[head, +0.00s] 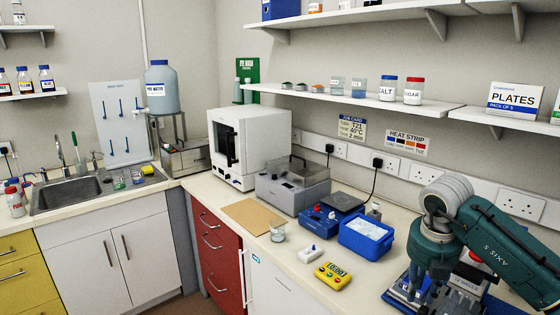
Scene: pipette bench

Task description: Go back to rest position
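My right arm, dark green with a pale ringed joint, comes in from the right edge over the front right of the bench. My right gripper (414,284) hangs down at the lower right, over or beside a blue-and-white item (396,297) on the bench. Its fingers are small, dark and partly covered by the wrist, so I cannot tell whether they are open or hold anything. My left arm and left gripper are not in view.
The bench (300,262) holds a blue tub (366,236), a yellow timer (332,275), a small beaker (278,231), a brown board (250,216) and grey instruments. A shelf (350,98) with jars runs above. The sink (66,192) is far left.

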